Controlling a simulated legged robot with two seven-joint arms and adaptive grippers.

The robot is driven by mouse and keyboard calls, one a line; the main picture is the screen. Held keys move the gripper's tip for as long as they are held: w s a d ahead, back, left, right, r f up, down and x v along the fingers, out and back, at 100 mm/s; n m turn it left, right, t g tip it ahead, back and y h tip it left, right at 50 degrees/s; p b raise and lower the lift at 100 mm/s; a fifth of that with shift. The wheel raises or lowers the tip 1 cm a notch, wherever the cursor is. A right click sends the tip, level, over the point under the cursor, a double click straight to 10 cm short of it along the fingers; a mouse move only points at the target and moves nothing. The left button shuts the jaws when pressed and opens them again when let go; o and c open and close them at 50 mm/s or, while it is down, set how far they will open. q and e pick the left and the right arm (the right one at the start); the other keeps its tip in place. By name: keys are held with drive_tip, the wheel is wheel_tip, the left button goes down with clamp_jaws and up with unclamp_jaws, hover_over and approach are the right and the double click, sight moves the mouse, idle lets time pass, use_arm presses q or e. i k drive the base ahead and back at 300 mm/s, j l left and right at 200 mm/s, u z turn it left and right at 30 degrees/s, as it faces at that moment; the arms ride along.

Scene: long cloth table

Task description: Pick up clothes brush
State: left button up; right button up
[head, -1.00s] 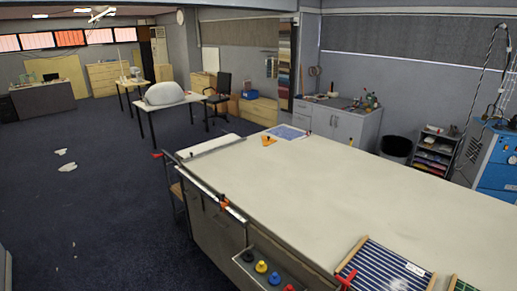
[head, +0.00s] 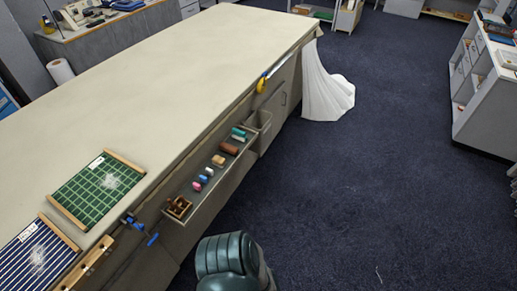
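I cannot pick out the clothes brush for certain at this size. An open drawer or shelf (head: 194,191) on the table's side holds several small things. Among them are a dark brown wooden piece (head: 178,207), a tan block (head: 218,160), a brown roll (head: 229,148) and a teal piece (head: 239,134); one of the brown or tan ones may be the brush. A rounded dark teal part of my own body shows at the bottom middle. Neither gripper is visible.
The long pale table (head: 150,75) is mostly bare. A green checked board (head: 85,193) and a blue striped board (head: 25,270) with whitish marks lie at its near end. White cloth (head: 322,88) hangs at the far corner. The dark carpet (head: 370,190) on the right is clear.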

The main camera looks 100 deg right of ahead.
sight(231, 150)
drive_tip(key=l+z, duration=0.1)
drive_tip(key=z, duration=2.8)
